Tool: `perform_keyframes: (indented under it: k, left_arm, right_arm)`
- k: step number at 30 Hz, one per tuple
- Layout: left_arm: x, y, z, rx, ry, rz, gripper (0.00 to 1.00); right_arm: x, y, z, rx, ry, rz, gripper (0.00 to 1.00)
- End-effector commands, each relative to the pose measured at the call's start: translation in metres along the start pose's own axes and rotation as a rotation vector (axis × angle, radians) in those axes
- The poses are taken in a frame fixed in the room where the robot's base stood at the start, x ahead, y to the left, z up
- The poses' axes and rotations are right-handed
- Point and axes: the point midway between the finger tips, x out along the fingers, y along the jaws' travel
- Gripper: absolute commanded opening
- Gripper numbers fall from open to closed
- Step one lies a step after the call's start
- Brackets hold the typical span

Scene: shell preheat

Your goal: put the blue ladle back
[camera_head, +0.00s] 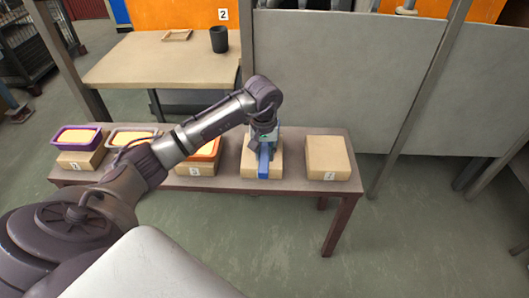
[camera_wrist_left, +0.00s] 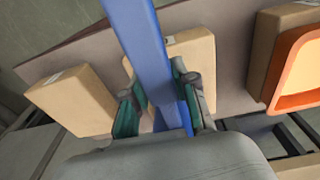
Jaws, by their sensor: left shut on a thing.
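The blue ladle (camera_head: 264,160) is over a cardboard-coloured block (camera_head: 247,162) on the low brown bench (camera_head: 230,184). My left gripper (camera_head: 264,140) is shut on it. In the left wrist view, the ladle's long blue handle (camera_wrist_left: 140,40) runs up between the two green-padded fingers of my left gripper (camera_wrist_left: 165,110). I cannot tell whether the ladle touches the block. The ladle's bowl is hidden or not clear. My right gripper is not in view.
A bare block (camera_head: 328,158) stands at the bench's right end. An orange-rimmed tray (camera_head: 206,152), a pale-rimmed tray (camera_head: 128,138) and a purple tray (camera_head: 77,137) sit on blocks to the left. A table with a dark cup (camera_head: 219,39) stands behind. Grey panels (camera_head: 345,75) rise behind the bench.

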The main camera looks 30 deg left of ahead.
Motion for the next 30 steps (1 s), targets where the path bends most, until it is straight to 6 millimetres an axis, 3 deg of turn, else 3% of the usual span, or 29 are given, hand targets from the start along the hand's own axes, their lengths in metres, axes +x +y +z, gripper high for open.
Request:
perform_keyframes:
  k: [5, 6, 10, 21, 30]
  left_arm:
    - [0.001, 0.0, -0.001, -0.001, 0.003, 0.001, 0.0]
    - [0.001, 0.0, 0.0, 0.0, 0.0, 0.0, 0.35]
    - [0.001, 0.0, 0.0, 0.0, 0.0, 0.0, 0.53]
    - [-0.002, 0.0, 0.0, 0.0, 0.0, 0.0, 0.53]
    - [-0.061, 0.0, -0.002, 0.001, 0.005, 0.0, 0.53]
  right_arm:
    - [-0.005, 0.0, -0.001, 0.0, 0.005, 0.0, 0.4]
    - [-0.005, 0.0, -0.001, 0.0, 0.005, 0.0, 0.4]
    - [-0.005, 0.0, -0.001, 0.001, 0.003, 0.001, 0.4]
    - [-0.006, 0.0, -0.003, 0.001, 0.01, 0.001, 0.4]
    - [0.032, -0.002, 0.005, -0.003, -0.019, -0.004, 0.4]
